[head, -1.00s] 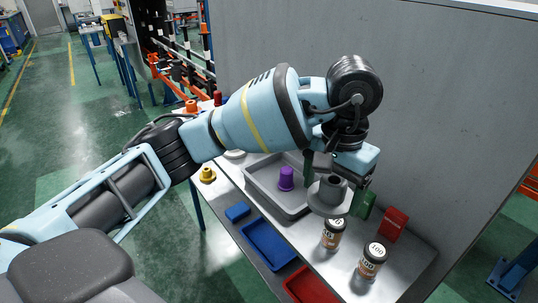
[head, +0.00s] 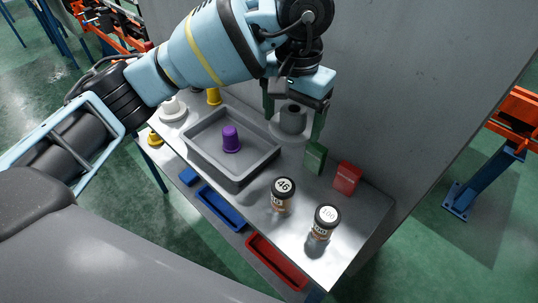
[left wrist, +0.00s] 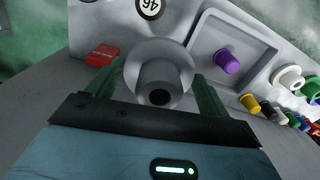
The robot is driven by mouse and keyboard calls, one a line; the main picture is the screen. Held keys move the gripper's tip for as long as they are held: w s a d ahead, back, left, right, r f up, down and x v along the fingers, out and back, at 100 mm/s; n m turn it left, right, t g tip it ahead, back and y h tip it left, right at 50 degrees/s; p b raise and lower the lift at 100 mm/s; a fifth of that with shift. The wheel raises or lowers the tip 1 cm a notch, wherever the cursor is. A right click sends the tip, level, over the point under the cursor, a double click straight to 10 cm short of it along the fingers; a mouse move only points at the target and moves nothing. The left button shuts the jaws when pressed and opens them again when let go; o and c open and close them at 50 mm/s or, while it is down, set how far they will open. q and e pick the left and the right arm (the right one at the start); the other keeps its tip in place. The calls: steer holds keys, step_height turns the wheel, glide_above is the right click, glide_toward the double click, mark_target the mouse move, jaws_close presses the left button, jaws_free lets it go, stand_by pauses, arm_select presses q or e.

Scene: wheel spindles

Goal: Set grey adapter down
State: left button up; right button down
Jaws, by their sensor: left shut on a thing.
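The grey adapter (head: 292,122) has a wide round flange at the bottom and a narrower hollow collar on top. My left gripper (head: 294,114) is shut on it, with green fingers on both sides of the collar. The adapter is roughly upright, beside the grey tray near the back panel, low over the metal table (head: 262,208). I cannot tell whether its flange touches the table. The left wrist view shows the adapter (left wrist: 160,80) between the fingers of the left gripper (left wrist: 157,92). My right gripper is not in view.
The grey tray (head: 236,180) holds a purple part (head: 231,139). A white ring part (head: 173,110) and yellow parts stand left. Blue and red bins sit lower in front.

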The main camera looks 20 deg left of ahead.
arm_select(q)
step_height(320, 180, down, 12)
steer(key=shift+r, duration=0.1)
steer(key=shift+f, duration=2.5)
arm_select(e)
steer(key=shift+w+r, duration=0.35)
arm_select(q)
steer(key=shift+f, duration=0.15)
steer(key=o, duration=0.6)
steer(key=shift+o, duration=0.9)
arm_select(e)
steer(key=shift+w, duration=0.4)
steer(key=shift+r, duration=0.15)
